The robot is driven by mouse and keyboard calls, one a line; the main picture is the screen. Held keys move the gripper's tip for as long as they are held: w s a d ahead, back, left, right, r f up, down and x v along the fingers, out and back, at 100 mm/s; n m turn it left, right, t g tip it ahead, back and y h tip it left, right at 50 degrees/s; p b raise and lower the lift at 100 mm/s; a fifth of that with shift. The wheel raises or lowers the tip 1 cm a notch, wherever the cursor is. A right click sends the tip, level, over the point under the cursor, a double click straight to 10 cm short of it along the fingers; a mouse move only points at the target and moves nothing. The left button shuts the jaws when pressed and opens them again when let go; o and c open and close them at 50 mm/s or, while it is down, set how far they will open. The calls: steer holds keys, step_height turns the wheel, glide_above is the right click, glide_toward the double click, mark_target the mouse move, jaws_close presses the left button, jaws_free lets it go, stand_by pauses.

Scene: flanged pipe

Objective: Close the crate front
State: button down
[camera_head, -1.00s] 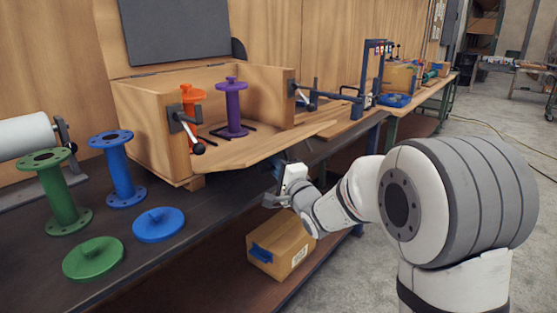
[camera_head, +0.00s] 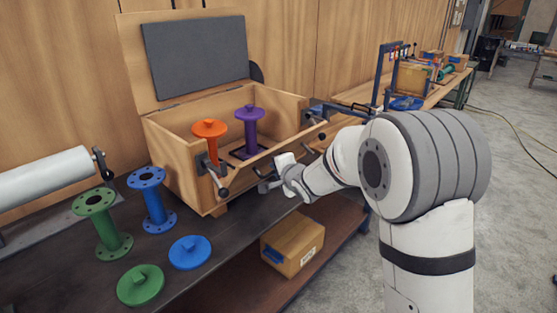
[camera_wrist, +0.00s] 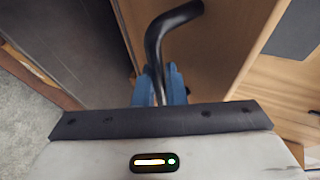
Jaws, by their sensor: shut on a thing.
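The wooden crate (camera_head: 178,167) stands on the dark bench, its lid (camera_head: 139,68) raised at the back. Its hinged front (camera_head: 246,178) is tilted up part way, its top edge still leaning out from the crate's side walls. My gripper (camera_head: 271,183) is at the outer side of this front. In the wrist view its blue fingers (camera_wrist: 159,88) are shut on a black bent handle (camera_wrist: 168,30), with the wooden panel to the right. An orange flanged pipe (camera_head: 211,131) and a purple flanged pipe (camera_head: 249,128) stand inside the crate.
Clamps with black-knobbed levers sit at the crate's left (camera_head: 215,174) and right (camera_head: 312,119) front corners. Green (camera_head: 106,225) and blue (camera_head: 153,199) flanged pipes and two discs stand left. A cardboard box (camera_head: 292,246) lies on the lower shelf.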

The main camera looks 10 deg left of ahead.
mark_target(271, 155)
steer(key=shift+g+h, duration=0.7)
steer(key=r+p, duration=0.1)
steer(key=p, duration=0.1)
steer(key=w+a+r+p, duration=0.1)
steer(key=p, duration=0.1)
steer(key=a+r+p, duration=0.1)
steer(key=p, duration=0.1)
steer(key=shift+w+a+r, duration=0.25)
steer(key=shift+w, duration=0.15)
steer(key=shift+w+a+r+n+p, duration=0.1)
steer(key=shift+w+a+n+p, duration=0.15)
steer(key=shift+p, duration=0.35)
steer(key=w+a+p, duration=0.1)
steer(key=w+a+r+p, duration=0.1)
steer(key=a+p, duration=0.1)
steer(key=shift+w+a+r, duration=0.15)
steer(key=shift+a+r, duration=0.05)
steer(key=shift+a, duration=0.1)
steer(key=shift+w+a, duration=0.35)
steer(key=shift+a, duration=0.25)
steer(key=shift+a+r, duration=0.1)
steer(key=shift+r, duration=0.05)
steer(key=shift+w+r, duration=0.1)
steer(key=c, duration=1.8)
jaws_free()
steer(key=shift+o, duration=0.2)
steer(key=shift+v, duration=3.9)
